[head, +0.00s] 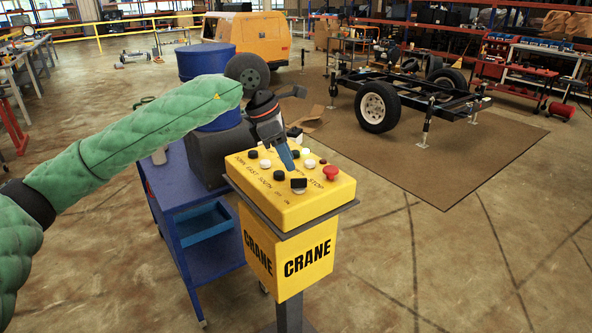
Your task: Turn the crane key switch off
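The yellow crane control box (315,205) stands on a post, with CRANE lettering on its lower faces. Its top carries black and white buttons, a red mushroom button (330,172) and a dark blocky part (299,184) near the front edge, which may be the key switch; its setting is too small to tell. My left gripper (289,165) comes in from the left in a green padded sleeve and points down over the top of the box, just behind the dark part. The fingers look close together, seen edge-on; I see nothing held. My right gripper is not in view.
A blue cart (185,190) stands just left of the box, with blue drums behind it. A trailer frame (410,88) with wheels stands on a brown mat (470,150) at the back right. The floor at the front right is clear.

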